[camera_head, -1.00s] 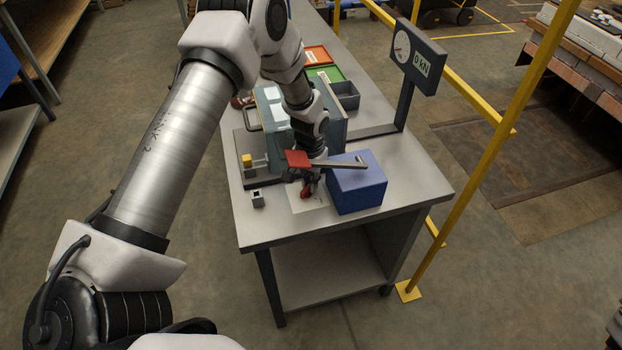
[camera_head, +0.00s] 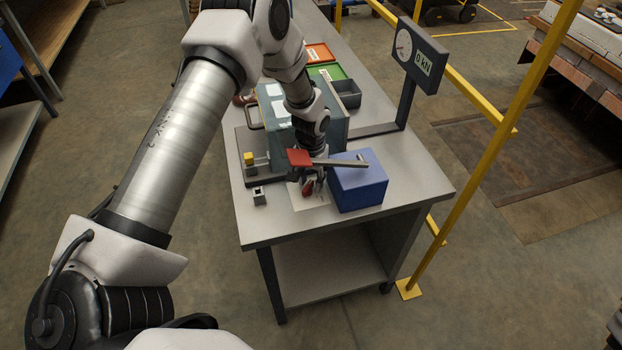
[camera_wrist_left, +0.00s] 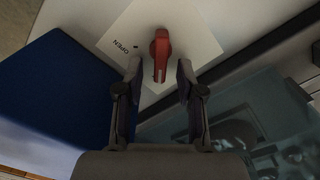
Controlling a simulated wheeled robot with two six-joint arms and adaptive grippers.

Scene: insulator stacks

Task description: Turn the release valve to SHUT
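The red release valve handle (camera_head: 307,187) sits on a white label plate (camera_head: 319,202) near the table's front edge. In the left wrist view the handle (camera_wrist_left: 161,56) lies between the two fingers of my left gripper (camera_wrist_left: 159,72), with a gap on each side. The fingers are apart and the gripper is open. The word OPEN shows upside down on the plate (camera_wrist_left: 113,38), left of the handle; no SHUT mark is readable. In the head view my left gripper (camera_head: 312,183) is at the handle, partly covered by a red-ended lever. My right gripper is not in view.
The red-ended grey lever (camera_head: 340,162) reaches over toward the blue box (camera_head: 358,186), which stands close right of the gripper. A teal glass-like guard (camera_head: 335,128) stands behind. A gauge post (camera_head: 418,62) reads 0 kN. A small grey block (camera_head: 259,196) stands left.

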